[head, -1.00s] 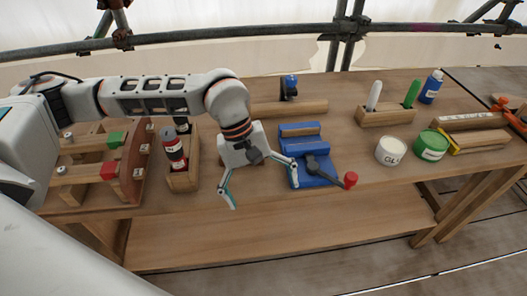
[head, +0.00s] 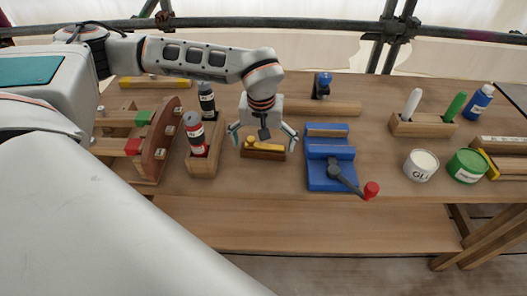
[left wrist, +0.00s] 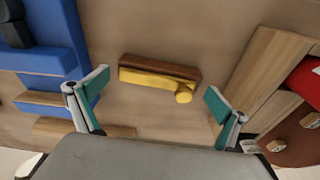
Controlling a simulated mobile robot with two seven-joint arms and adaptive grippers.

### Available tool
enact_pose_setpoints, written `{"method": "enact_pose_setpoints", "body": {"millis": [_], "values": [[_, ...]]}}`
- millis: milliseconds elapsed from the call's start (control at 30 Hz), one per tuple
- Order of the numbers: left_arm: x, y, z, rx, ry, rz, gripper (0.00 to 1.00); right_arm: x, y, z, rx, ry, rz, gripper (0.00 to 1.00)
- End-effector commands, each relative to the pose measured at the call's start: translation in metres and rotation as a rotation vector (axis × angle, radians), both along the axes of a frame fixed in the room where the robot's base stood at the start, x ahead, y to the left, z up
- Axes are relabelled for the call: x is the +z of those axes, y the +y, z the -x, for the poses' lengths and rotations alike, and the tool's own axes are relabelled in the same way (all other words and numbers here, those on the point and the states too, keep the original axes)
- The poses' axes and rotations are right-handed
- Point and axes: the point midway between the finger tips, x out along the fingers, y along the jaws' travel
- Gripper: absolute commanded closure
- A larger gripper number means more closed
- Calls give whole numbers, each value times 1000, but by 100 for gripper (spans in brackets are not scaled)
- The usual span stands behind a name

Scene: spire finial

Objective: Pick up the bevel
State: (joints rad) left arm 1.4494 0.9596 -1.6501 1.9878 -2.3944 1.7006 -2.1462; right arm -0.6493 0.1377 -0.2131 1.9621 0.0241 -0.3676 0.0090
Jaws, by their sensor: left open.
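The bevel (head: 263,153), a dark wooden stock with a yellow strip and a round yellow knob, lies on the workbench between the bottle holder and the blue vise. It also shows in the left wrist view (left wrist: 158,76), ahead of and between the two fingers. My left gripper (head: 264,140) is open and empty, pointing down over the bevel with a finger to each side. In the left wrist view its teal-padded fingers (left wrist: 155,100) are spread wide and apart from the bevel. My right gripper is not in view.
A blue vise (head: 331,172) with a red-knobbed handle stands close on the right. A wooden holder (head: 204,165) with red and dark bottles stands close on the left. A wooden beam (head: 345,107) lies behind. Bare bench lies in front of the bevel.

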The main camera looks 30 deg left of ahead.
Motion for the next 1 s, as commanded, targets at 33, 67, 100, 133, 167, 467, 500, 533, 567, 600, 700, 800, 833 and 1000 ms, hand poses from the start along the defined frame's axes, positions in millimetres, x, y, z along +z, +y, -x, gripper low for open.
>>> {"method": "enact_pose_setpoints", "body": {"millis": [33, 67, 100, 133, 167, 467, 500, 533, 567, 600, 700, 800, 833, 1000], "values": [[-7, 0, 0, 0, 2, 1, 0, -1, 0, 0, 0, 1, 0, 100], [-9, 0, -1, 0, 2, 1, 0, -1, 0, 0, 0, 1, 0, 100], [-11, 1, -1, 0, 1, 0, 0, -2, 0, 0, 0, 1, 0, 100], [-12, 1, -1, 0, 1, 0, 0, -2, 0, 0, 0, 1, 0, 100], [-13, 1, -2, 0, 0, 0, 0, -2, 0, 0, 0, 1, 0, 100], [-13, 1, -2, 1, 0, 1, 23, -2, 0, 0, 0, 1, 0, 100], [-13, 1, -2, 1, 0, 1, 34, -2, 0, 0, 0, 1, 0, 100], [-13, 1, -2, 1, 0, 1, 34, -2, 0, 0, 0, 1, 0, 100], [-13, 1, -2, 1, 0, 1, 34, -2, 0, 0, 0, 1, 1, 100], [-13, 1, -2, 1, -1, 1, 34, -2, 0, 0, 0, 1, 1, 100], [-13, 1, -2, 1, -1, 1, 34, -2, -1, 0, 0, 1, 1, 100], [-13, 1, -2, 1, -1, 1, 34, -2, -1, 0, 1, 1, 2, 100], [-12, 1, -2, 1, -2, 1, 34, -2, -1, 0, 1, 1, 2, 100], [-4, 1, -3, 1, -3, 2, 34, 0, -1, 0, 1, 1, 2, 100]]}}
